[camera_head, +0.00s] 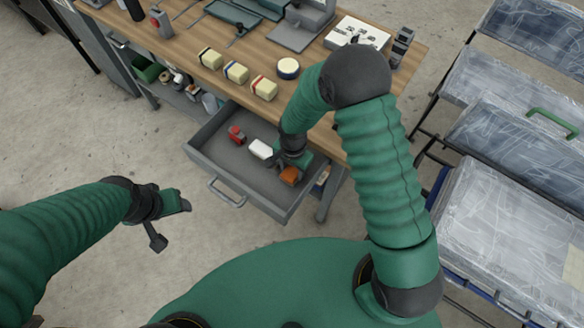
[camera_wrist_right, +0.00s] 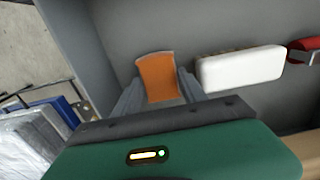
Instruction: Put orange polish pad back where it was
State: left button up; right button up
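The orange polish pad (camera_head: 289,174) is at the right end of the open drawer (camera_head: 212,146). My right gripper (camera_head: 293,163) reaches down into the drawer at the pad. In the right wrist view, the orange pad (camera_wrist_right: 158,77) shows between the two spread fingertips (camera_wrist_right: 160,88), close to both. I cannot tell whether they press on it or whether it touches the drawer floor. A white block (camera_head: 260,149) lies left of the pad, and a red item (camera_head: 236,133) lies farther left. My left gripper (camera_head: 184,205) hangs over the floor; its fingers are unclear.
The workbench (camera_head: 190,68) stands above the drawer. Several cream blocks with coloured bands (camera_head: 236,72) and a round tin (camera_head: 288,68) sit near its front edge. Carts with wrapped panels (camera_head: 500,220) stand at the right.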

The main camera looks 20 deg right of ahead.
aim_at(293, 170)
jog(key=o, duration=0.5)
jog(key=shift+d+f, duration=0.15)
jog(key=shift+d, duration=0.35)
jog(key=shift+c, duration=0.2)
jog(key=shift+d, duration=0.2)
jog(key=shift+a+r, duration=0.2)
jog(key=shift+r, duration=0.15)
jog(key=r, duration=0.3)
jog(key=r+p, duration=0.1)
jog(key=r, duration=0.1)
jog(key=shift+w+a+r, duration=0.15)
jog(key=shift+a, duration=0.15)
pick_arm(q)
jog(key=shift+w+d+r+p, duration=0.15)
jog(key=shift+d+r, duration=0.1)
jog(key=shift+r, duration=0.15)
jog(key=shift+s+d+r+p, duration=0.15)
jog(key=shift+d+r, duration=0.1)
jog(key=shift+r, duration=0.15)
pick_arm(e)
jog(key=s+d+r+n+t, duration=0.2)
jog(key=s+d+r+n, duration=0.5)
jog(key=r, duration=0.6)
jog(key=s+n, duration=0.2)
jog(key=n, duration=0.1)
jog(key=shift+s+r+t, duration=0.15)
jog(key=shift+s+t, duration=0.15)
jog(key=shift+s, duration=0.05)
